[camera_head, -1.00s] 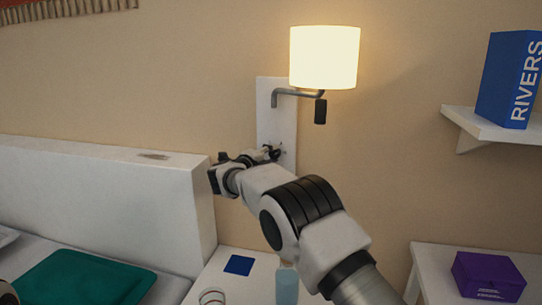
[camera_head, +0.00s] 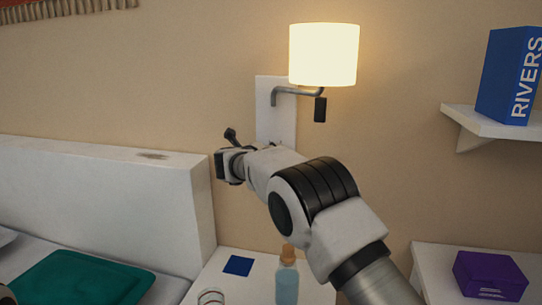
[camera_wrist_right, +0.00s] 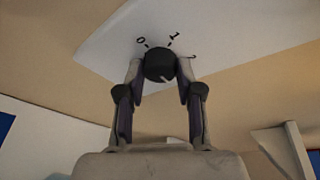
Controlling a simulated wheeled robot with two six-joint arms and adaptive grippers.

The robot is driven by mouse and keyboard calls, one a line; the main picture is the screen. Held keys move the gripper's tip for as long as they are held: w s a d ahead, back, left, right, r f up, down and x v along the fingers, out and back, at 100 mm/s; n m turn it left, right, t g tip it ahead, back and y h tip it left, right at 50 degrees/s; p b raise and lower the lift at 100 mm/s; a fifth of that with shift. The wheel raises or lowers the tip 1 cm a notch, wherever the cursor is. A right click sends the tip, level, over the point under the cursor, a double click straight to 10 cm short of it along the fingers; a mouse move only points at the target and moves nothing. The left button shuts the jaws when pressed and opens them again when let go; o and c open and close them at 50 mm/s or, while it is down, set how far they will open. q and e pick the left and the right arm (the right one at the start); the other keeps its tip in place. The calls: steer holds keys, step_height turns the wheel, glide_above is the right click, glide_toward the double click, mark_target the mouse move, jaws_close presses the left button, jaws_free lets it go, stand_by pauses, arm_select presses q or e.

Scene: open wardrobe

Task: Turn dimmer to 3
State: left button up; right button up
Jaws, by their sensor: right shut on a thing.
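The dimmer is a round dark knob (camera_wrist_right: 159,63) on a white wall plate (camera_wrist_right: 108,45), seen in the right wrist view. The figures 0, 1 and part of a 2 show around its far side. A light mark on the knob shows at its near edge, between the fingers. My right gripper (camera_wrist_right: 160,74) is shut on the knob, one finger on each side. In the head view the plate (camera_head: 276,112) sits below the lit lamp (camera_head: 323,55); my right arm hides the knob and fingers. A small dark part of my left arm shows at the bottom left corner.
A white headboard (camera_head: 100,195) stands close left of my right wrist. A bottle (camera_head: 287,282) and a blue square (camera_head: 238,265) are on the white bedside surface below. A shelf with a blue book (camera_head: 508,80) and a purple box (camera_head: 490,277) are at the right.

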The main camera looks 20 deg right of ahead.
steer(key=shift+f, duration=0.15)
steer(key=o, duration=1.2)
steer(key=shift+c, duration=0.2)
steer(key=v, duration=0.7)
steer(key=shift+s, duration=0.15)
steer(key=shift+a, duration=0.15)
